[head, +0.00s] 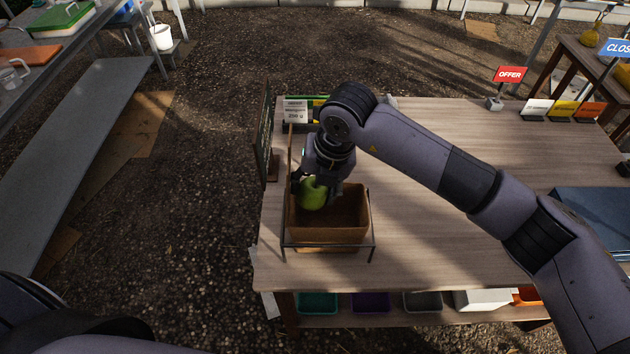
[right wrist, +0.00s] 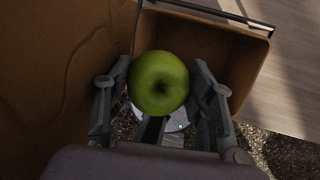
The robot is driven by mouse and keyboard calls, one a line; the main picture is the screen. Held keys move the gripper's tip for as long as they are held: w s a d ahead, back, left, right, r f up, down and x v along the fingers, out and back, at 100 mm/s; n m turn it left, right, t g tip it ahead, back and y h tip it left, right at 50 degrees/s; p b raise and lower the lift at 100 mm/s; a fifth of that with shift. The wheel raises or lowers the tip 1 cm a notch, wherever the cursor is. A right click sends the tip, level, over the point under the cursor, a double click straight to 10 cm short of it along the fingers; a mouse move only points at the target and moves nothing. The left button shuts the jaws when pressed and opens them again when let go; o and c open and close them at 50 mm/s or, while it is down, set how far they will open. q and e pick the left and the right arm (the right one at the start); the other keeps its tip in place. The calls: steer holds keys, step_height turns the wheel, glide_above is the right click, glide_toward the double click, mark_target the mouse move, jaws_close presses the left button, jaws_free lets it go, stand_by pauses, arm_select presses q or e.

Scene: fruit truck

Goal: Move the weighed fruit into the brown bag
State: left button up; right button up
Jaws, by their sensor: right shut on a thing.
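A green apple (head: 313,193) is held in my right gripper (head: 318,188), at the mouth of the brown bag (head: 327,228). The bag stands open in a thin dark wire frame on the wooden table. In the right wrist view the apple (right wrist: 159,83) sits between the two fingers of the gripper (right wrist: 161,92), with the brown bag's wall (right wrist: 60,70) close on the left and its far side behind. The bag's bottom is mostly hidden. My left gripper is not in view.
A dark board (head: 263,140) stands at the left edge, and a display reading 200 g (head: 296,111) is behind my wrist. A red OFFER sign (head: 509,75) stands at the back.

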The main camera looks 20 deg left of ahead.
steer(key=shift+f+b, duration=2.95)
steer(key=shift+f, duration=0.45)
steer(key=shift+s+a, duration=0.25)
steer(key=shift+f+b, duration=0.2)
steer(key=shift+b, duration=0.25)
steer(key=shift+f+b, duration=0.55)
steer(key=shift+b, duration=0.05)
steer(key=shift+f, duration=0.1)
steer(key=shift+f+b, duration=0.5)
steer(key=shift+b, duration=0.15)
steer(key=shift+f+b, duration=0.3)
steer(key=shift+f+b, duration=0.5)
steer(key=shift+f, duration=0.2)
